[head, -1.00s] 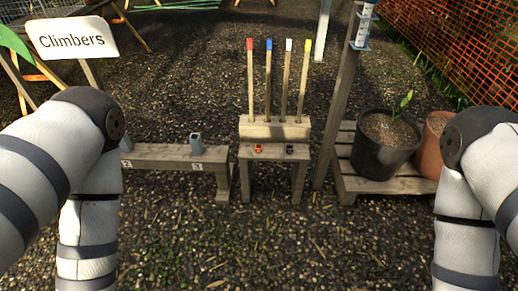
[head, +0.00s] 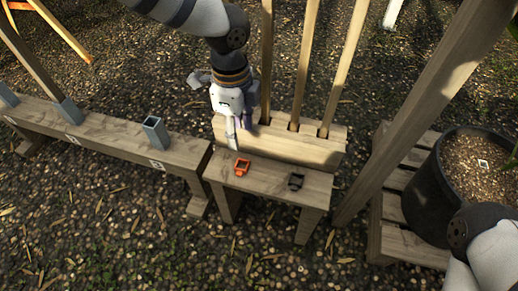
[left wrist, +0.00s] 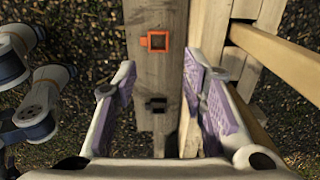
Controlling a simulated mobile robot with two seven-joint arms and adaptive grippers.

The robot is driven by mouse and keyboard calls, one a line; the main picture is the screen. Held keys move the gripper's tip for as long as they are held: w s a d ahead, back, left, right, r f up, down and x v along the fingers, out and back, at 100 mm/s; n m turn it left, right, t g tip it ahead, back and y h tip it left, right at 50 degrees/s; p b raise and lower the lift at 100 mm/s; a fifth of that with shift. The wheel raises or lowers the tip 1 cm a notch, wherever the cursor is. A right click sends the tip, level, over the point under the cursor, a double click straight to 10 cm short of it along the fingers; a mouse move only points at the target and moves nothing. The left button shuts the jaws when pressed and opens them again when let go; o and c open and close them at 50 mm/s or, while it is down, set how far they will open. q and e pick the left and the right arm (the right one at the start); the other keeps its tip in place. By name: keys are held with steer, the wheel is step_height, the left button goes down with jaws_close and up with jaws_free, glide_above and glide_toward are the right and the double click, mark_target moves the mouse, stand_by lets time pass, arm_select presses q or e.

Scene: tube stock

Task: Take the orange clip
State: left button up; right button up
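The orange clip (head: 242,167) lies on the low front ledge of the wooden stand (head: 270,185), left of a black clip (head: 296,182). My left gripper (head: 235,138) is just behind and above the orange clip, pointing down. In the left wrist view the orange clip (left wrist: 157,41) lies beyond the fingertips of my left gripper (left wrist: 158,62), roughly in line with the gap between them. The fingers are apart with nothing between them; the black clip (left wrist: 156,104) shows below through the gap. My right gripper is not in view; only part of my right arm shows.
Wooden stakes (head: 305,70) rise from the stand's back block close to my left gripper. A bench (head: 110,143) with grey sockets (head: 154,132) is at left. A slanting post (head: 420,100) and a black pot (head: 440,185) are at right. Gravel ground in front is clear.

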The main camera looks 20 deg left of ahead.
mark_target(241, 167)
arm_select(q)
steer(key=f+b, duration=0.2)
steer(key=f, duration=0.3)
steer(key=f+b, duration=0.1)
steer(key=f, duration=0.5)
steer(key=shift+s+f+b, duration=0.2)
steer(key=shift+f+b, duration=0.1)
steer(key=shift+b, duration=0.05)
steer(key=shift+r, duration=0.1)
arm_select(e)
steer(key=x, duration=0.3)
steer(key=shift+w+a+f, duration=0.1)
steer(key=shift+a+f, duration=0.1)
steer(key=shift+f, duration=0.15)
arm_select(q)
steer(key=c, duration=0.5)
